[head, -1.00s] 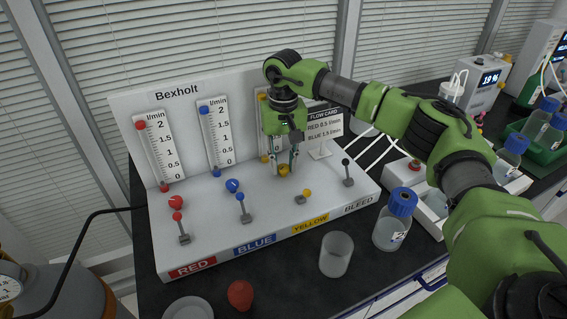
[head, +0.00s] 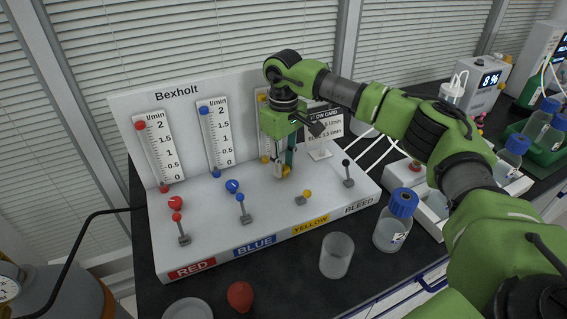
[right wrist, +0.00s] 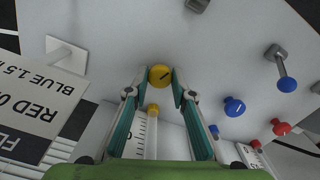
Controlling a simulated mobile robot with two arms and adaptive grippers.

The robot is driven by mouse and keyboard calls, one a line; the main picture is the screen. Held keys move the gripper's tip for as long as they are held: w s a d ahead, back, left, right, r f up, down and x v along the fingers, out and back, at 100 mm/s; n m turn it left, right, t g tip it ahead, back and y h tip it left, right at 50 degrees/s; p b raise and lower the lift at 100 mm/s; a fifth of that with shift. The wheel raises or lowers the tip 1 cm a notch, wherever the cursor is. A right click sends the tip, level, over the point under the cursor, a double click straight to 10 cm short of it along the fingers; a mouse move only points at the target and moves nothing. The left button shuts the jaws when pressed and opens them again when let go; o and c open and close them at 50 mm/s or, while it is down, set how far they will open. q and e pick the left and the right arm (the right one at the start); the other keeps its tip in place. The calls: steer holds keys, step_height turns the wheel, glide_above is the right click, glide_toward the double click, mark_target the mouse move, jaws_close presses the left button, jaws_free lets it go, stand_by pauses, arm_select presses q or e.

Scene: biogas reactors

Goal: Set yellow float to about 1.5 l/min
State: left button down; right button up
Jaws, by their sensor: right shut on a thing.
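The Bexholt panel (head: 117,112) carries red, blue and yellow flow tubes. My right gripper (head: 283,173) is shut on the yellow knob (head: 286,169), fingers pointing down. The right wrist view also shows this knob (right wrist: 160,75) between the fingertips. The yellow tube's scale (head: 266,135) is mostly hidden behind my gripper. A yellow piece shows at its top (head: 262,97) and another at its foot (head: 265,159); the float's height cannot be read. The yellow lever (head: 306,194) stands in front, tilted low. My left gripper is not in view.
The flow card (head: 326,125) is partly covered by my gripper. A blue-capped bottle (head: 393,232) and clear beaker (head: 336,257) stand in front.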

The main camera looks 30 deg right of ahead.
mark_target(284, 167)
stand_by(0.4)
steer(key=o, duration=1.1)
steer(key=shift+o, duration=0.2)
step_height(284, 167, up, 12)
